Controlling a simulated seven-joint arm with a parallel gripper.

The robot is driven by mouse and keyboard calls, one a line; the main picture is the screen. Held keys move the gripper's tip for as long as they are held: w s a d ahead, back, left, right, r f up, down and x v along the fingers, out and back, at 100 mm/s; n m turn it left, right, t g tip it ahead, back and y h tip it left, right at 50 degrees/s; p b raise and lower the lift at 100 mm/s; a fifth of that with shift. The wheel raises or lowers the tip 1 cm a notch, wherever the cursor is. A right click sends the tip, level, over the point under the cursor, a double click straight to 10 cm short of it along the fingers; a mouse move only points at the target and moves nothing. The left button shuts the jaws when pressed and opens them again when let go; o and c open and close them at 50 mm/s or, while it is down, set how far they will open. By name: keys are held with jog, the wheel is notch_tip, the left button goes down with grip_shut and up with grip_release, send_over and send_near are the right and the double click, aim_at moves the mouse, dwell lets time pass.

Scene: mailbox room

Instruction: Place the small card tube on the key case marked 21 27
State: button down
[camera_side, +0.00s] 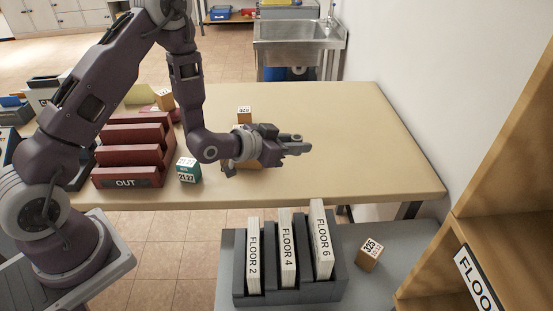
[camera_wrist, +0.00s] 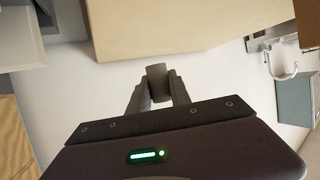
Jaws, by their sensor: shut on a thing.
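My gripper (camera_side: 302,145) is held level above the table and points right. In the wrist view its fingers (camera_wrist: 157,92) are closed on a small dark grey-brown cylinder, the card tube (camera_wrist: 156,71). In the side view the tube is too small and covered by the fingers to make out clearly. The key case marked 21 27 (camera_side: 188,171) is a small teal box with a white label. It sits upright on the table, right of the red OUT rack and left of my gripper, apart from it. Its top looks bare.
The red OUT rack (camera_side: 128,183) stands left of the key case. A tan box (camera_side: 244,114) is behind, another (camera_side: 249,163) is partly hidden under my wrist. The table's right part (camera_side: 370,150) is clear. A grey FLOOR rack (camera_side: 285,292) and box 325 (camera_side: 370,254) stand in front, lower.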

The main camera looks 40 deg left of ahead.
jog(key=shift+r, duration=0.2)
jog(key=s+a+r+n+g+y, duration=0.1)
jog(key=a+n+y, duration=0.3)
jog(key=a, duration=0.1)
jog(key=s+a+r+n+g+y, duration=0.1)
jog(key=a+r+n+y, duration=0.1)
jog(key=a+n+y, duration=0.2)
jog(key=s+a+r+n+g+y, duration=0.1)
jog(key=a+n+g+y, duration=0.1)
jog(key=a+n+y, duration=0.2)
jog(key=shift+s+a+r+y, duration=0.1)
jog(key=shift+a+y, duration=0.1)
jog(key=shift+a, duration=0.4)
jog(key=shift+w+a+r+y, duration=0.1)
jog(key=shift+a+y, duration=0.1)
jog(key=shift+a, duration=0.4)
jog(key=shift+s+a+r+y, duration=0.1)
jog(key=shift+a+y, duration=0.1)
jog(key=shift+a, duration=0.4)
jog(key=s+a+r+n+g+y, duration=0.1)
jog(key=s+a+n+g+y, duration=0.3)
jog(key=s, duration=0.4)
jog(key=n+g, duration=0.4)
jog(key=g, duration=0.1)
send_over(187, 162)
jog(key=shift+n+h, duration=0.3)
notch_tip(187, 162, down, 9)
jog(key=shift+a, duration=0.1)
jog(key=shift+f, duration=0.15)
jog(key=shift+f, duration=0.1)
